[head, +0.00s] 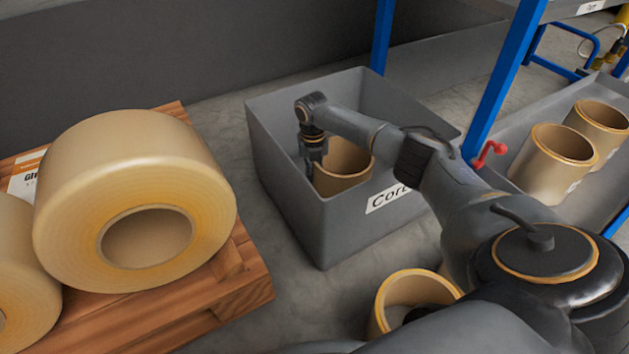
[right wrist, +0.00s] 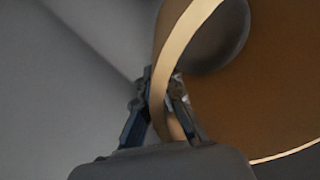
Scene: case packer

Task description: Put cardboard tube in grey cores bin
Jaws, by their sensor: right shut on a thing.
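A cardboard tube (head: 345,164) is inside the grey cores bin (head: 330,228), near the bin's left side. Its open end faces up. My right gripper (head: 313,170) reaches down into the bin and is shut on the tube's wall at its left edge. In the right wrist view, the fingers (right wrist: 163,108) pinch the tube's pale rim (right wrist: 185,40), one on each side of the wall. Whether the tube touches the bin floor is hidden by the bin's front wall. My left gripper is not in view.
Large tape rolls (head: 130,190) lie on a wooden pallet (head: 235,285) at the left. Another tube (head: 415,288) stands on the floor in front of the bin.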

